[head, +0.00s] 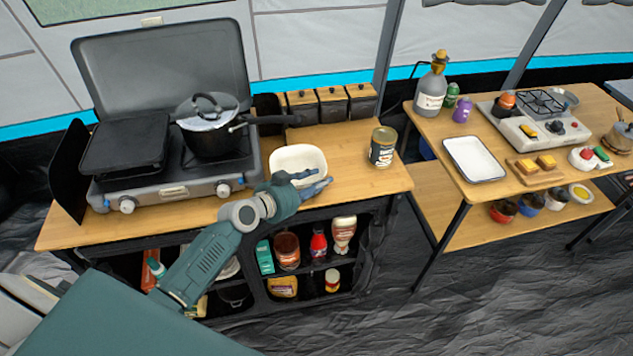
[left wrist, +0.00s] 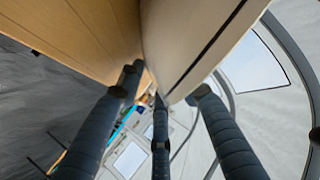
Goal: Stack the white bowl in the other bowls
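The white bowl (head: 298,156), cream white with rounded corners, stands on the wooden counter right of the stove. My left gripper (head: 320,179) is at its near right side, with its fingers spread apart. In the left wrist view the bowl's pale wall (left wrist: 175,35) with a dark line fills the top, close to the fingers (left wrist: 160,100); I cannot tell whether they touch it. Several small bowls sit on the right table's lower shelf, including a red and dark one (head: 503,211) and a blue one (head: 530,204). My right gripper is not in view.
A can (head: 383,147) stands right of the white bowl. A pot (head: 212,132) on the stove has its handle reaching behind the bowl. A white tray (head: 473,159) lies on the right table (head: 440,130). A gap separates the counter from that table.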

